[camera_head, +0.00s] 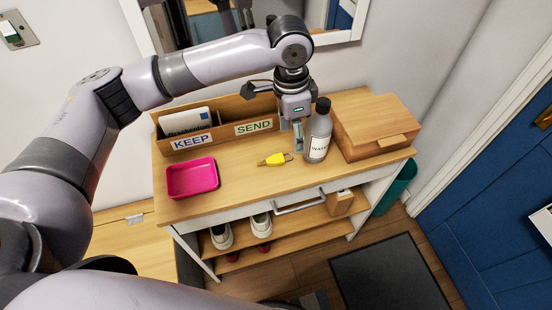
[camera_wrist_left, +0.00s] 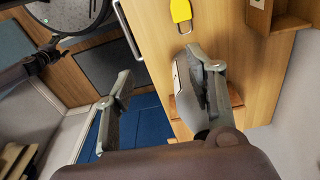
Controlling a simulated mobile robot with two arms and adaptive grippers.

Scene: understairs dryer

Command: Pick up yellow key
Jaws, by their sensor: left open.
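The yellow key (camera_head: 274,160) lies flat on the wooden top of the console table, near its middle; its metal end points right. Its yellow head also shows at the top edge of the left wrist view (camera_wrist_left: 181,12). My left gripper (camera_head: 293,133) is above the table, behind and slightly right of the key, close to the water bottle. Its fingers are apart in the left wrist view (camera_wrist_left: 158,88), with the key outside them. The key is not held. My right gripper is not in view.
A grey water bottle (camera_head: 318,136) stands right beside my left gripper. A wooden box (camera_head: 374,128) is farther right. A pink tray (camera_head: 192,178) sits at left. A KEEP/SEND organizer (camera_head: 218,132) stands along the back. The tabletop in front of the key is clear.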

